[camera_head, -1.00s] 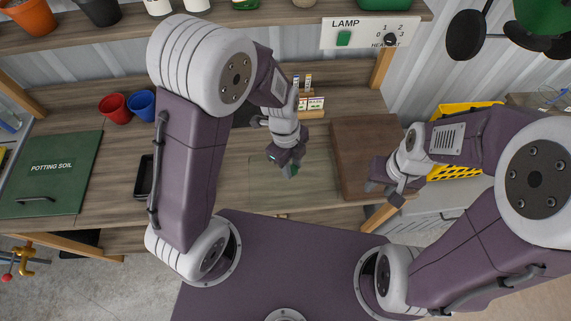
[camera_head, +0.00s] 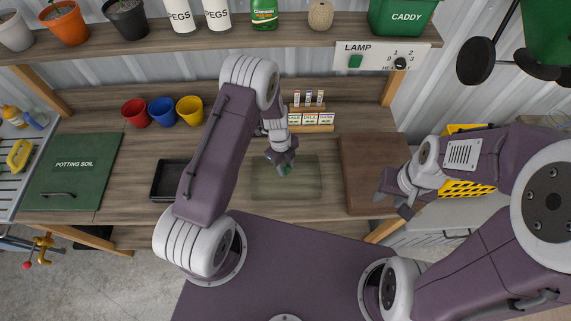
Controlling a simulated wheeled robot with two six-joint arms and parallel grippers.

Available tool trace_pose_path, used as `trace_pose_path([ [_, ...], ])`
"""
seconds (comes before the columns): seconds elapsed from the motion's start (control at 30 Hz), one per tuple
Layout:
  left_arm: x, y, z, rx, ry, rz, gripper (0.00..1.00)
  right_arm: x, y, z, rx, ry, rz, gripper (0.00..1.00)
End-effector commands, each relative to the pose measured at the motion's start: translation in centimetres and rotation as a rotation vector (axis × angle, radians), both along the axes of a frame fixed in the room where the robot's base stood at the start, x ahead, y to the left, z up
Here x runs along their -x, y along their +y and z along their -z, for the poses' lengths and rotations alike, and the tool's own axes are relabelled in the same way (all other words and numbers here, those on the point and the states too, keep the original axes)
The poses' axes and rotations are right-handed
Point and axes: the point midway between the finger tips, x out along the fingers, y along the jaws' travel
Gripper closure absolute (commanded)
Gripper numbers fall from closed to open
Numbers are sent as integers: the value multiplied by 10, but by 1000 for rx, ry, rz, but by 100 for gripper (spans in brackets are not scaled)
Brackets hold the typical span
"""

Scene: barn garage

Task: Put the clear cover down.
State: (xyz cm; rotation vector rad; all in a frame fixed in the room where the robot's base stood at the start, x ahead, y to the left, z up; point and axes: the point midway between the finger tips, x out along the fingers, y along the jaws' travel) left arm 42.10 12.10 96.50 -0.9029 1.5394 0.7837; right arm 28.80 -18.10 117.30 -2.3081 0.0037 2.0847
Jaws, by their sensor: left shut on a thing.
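The clear cover (camera_head: 302,185) is a see-through greenish rectangle over the middle of the wooden bench (camera_head: 228,190). My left gripper (camera_head: 284,170) is above its middle and shut on it, at a small green part that is mostly hidden by the fingers. The cover looks level; I cannot tell whether it touches the bench or hangs just above it. My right gripper (camera_head: 394,204) is open and empty near the front edge of the brown board, apart from the cover.
A black tray (camera_head: 170,178) lies left of the cover. Red (camera_head: 136,113), blue (camera_head: 161,111) and yellow (camera_head: 189,109) pots stand at the back. A small rack of labelled packets (camera_head: 311,121) stands behind the cover. The brown board (camera_head: 368,165) lies to its right.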

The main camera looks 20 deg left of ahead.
Motion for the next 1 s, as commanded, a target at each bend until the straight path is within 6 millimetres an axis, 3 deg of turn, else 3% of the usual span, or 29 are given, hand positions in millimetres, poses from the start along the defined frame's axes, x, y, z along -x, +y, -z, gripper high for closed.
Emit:
trace_pose_path([
  [0.33, 0, 0, 5, 0, -1, 0, 100, 0, 0, 7, 0, 0, 0, 64],
  [0.37, 0, 0, 4, 0, -1, 0, 65, 0, 0, 6, 0, 0, 0, 64],
  [0.43, 0, 0, 3, 0, -1, 0, 49, 0, 0, 5, 0, 0, 0, 64],
  [0.8, 0, 0, -3, 0, 0, 0, 49, 0, 0, -2, 0, 0, 0, 64],
  [0.87, -2, 0, -6, 1, -4, -1, 49, 0, 0, 5, 0, 0, 0, 64],
  [1.0, -5, 4, -33, 2, -8, 0, 49, 0, 0, 17, 0, 0, 0, 64],
])
